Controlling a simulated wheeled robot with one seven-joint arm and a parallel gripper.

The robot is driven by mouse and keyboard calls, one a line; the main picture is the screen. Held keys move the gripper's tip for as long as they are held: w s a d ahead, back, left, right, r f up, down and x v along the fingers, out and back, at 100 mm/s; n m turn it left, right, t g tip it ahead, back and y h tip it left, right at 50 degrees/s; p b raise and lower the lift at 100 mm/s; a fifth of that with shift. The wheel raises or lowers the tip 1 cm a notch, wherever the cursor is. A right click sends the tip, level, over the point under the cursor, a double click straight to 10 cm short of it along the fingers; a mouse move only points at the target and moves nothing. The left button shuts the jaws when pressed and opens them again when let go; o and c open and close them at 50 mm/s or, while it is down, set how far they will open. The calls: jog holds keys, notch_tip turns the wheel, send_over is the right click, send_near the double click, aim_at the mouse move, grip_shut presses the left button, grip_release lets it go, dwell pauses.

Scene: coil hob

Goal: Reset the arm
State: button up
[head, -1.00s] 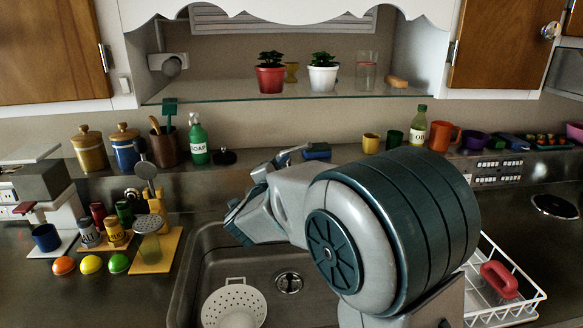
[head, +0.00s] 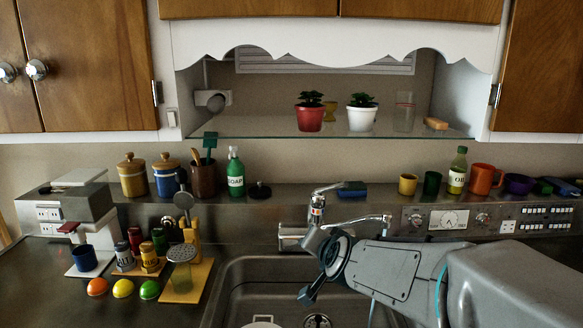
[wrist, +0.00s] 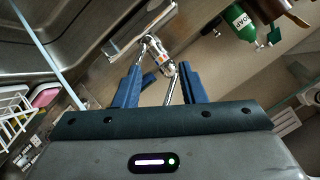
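My gripper (head: 310,292) hangs over the sink (head: 240,280) in the head view, with my arm coming in from the lower right. In the wrist view my gripper (wrist: 162,84) has its two blue fingers spread apart with nothing held between them. The chrome faucet (wrist: 158,58) shows beyond the gap between the fingers. In the head view the faucet (head: 316,210) stands behind the sink, just behind my gripper. One finger is mostly hidden in the head view.
Spice jars, a blue mug (head: 84,258) and coloured balls (head: 123,288) sit left of the sink. A green soap bottle (head: 235,174), canisters and cups line the back ledge. A glass shelf (head: 250,128) holds potted plants. A white rack (wrist: 14,112) shows in the wrist view.

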jog(key=s+d+f+n+g, duration=0.2)
jog(key=s+d+f+g, duration=0.1)
jog(key=s, duration=0.4)
jog(key=s+d+f+n+g+h, duration=0.1)
jog(key=s+d+f+g, duration=0.1)
jog(key=s, duration=0.6)
jog(key=s+d+f+n+g+h, duration=0.1)
jog(key=s+d+f+n+g, duration=0.1)
jog(key=s, duration=0.6)
jog(key=shift+s+d+f+n+g, duration=0.2)
jog(key=shift+d+f+n+g, duration=0.1)
jog(key=shift+d+f+g, duration=0.75)
jog(key=shift+a+r, duration=0.2)
jog(key=shift+a, duration=0.05)
